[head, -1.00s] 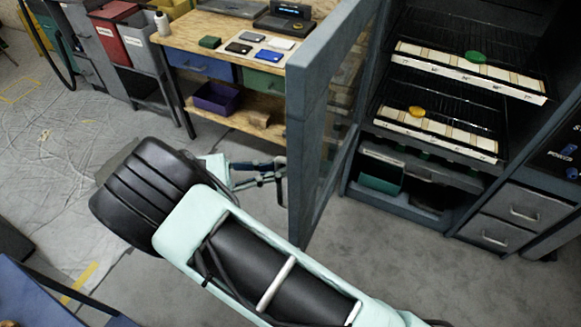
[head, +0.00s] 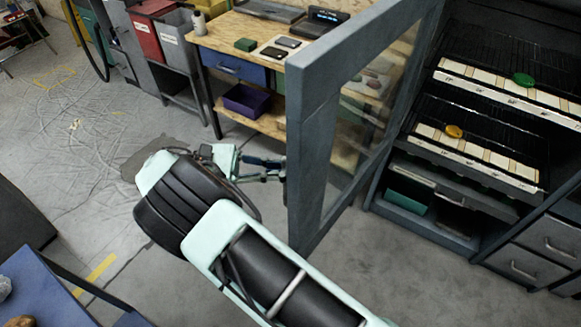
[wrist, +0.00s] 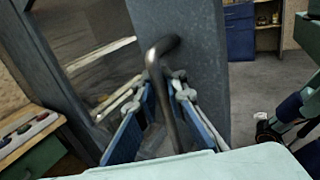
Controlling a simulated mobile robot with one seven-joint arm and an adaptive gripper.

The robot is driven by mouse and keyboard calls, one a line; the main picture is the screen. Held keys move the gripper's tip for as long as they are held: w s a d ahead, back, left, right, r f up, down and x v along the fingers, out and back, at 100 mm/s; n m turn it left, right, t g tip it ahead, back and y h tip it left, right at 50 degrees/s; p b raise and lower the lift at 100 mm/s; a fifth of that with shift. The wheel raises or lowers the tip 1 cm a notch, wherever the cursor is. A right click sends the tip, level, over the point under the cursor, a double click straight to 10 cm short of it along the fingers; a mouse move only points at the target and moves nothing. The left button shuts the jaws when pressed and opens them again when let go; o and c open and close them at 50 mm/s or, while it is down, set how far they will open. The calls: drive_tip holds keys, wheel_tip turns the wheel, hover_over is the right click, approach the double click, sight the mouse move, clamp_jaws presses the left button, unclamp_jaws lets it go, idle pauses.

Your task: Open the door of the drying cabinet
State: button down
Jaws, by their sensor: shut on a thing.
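The drying cabinet (head: 385,195) stands at the right in the head view, its inside with racks in plain sight. Its door (head: 303,140), a grey frame with a glass pane, stands swung well out from the cabinet. My gripper (head: 273,170) is at the door's outer side, partly hidden behind the frame edge in the head view. In the wrist view my gripper (wrist: 163,95) is shut on the bent metal door handle (wrist: 158,70), with a blue finger on each side of the bar. The door (wrist: 185,40) is right behind the handle.
A wooden workbench (head: 235,28) with a purple bin (head: 247,99) stands behind the door. A blue table (head: 45,290) is at the lower left. Two drawers (head: 525,262) sit at the cabinet's right. Floor between the blue table and bench is clear.

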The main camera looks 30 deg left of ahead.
drive_tip(key=shift+s+a+f, duration=0.1)
drive_tip(key=shift+s, duration=0.2)
drive_tip(key=c, duration=2)
unclamp_jaws()
drive_tip(key=shift+s, duration=0.15)
drive_tip(key=shift+w, duration=0.2)
